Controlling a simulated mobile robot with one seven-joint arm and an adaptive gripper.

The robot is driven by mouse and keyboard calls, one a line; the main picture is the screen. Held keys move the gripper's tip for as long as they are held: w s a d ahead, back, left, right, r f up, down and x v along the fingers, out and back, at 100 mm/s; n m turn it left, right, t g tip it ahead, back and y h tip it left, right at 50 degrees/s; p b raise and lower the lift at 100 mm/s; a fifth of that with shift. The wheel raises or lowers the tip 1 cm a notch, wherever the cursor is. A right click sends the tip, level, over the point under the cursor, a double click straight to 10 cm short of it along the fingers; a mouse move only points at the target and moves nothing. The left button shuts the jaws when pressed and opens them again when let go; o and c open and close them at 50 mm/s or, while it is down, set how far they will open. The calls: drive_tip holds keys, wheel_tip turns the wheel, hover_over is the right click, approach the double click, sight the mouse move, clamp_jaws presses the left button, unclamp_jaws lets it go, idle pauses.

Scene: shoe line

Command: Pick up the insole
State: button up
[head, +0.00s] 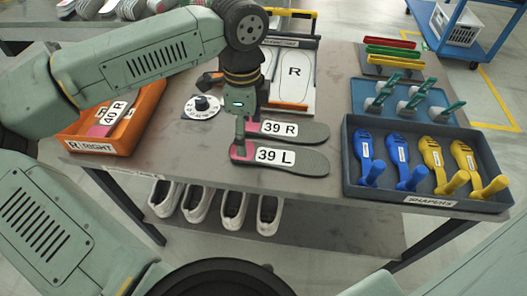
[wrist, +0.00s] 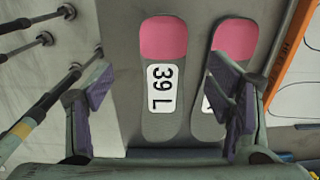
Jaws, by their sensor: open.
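Two grey insoles with pink heels lie on the grey table. The insole labelled 39 L (head: 308,164) is nearer the table's front edge, and the one labelled 39 R (head: 314,132) lies just behind it. My gripper (head: 240,133) is open above their pink ends and hides part of them. In the wrist view, the 39 L insole (wrist: 163,120) lies between my open fingers (wrist: 166,85). The second insole (wrist: 237,38) is partly hidden by the right finger. I cannot tell the exact height of the fingertips above the table.
A white dial (head: 202,107) and an R board (head: 293,72) stand behind. A tray of blue and yellow shapers (head: 415,195) is at right. White shoes (head: 233,208) sit below.

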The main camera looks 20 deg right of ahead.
sight(249, 151)
drive_tip(key=shift+w+d+f+p, duration=0.1)
drive_tip(key=shift+f+p, duration=0.4)
drive_tip(key=shift+f, duration=1.05)
drive_tip(key=shift+w+d+f+p, duration=0.1)
drive_tip(key=shift+f+p, duration=0.35)
drive_tip(key=shift+f, duration=1.1)
drive_tip(key=shift+c, duration=0.4)
drive_tip(key=c, duration=1.1)
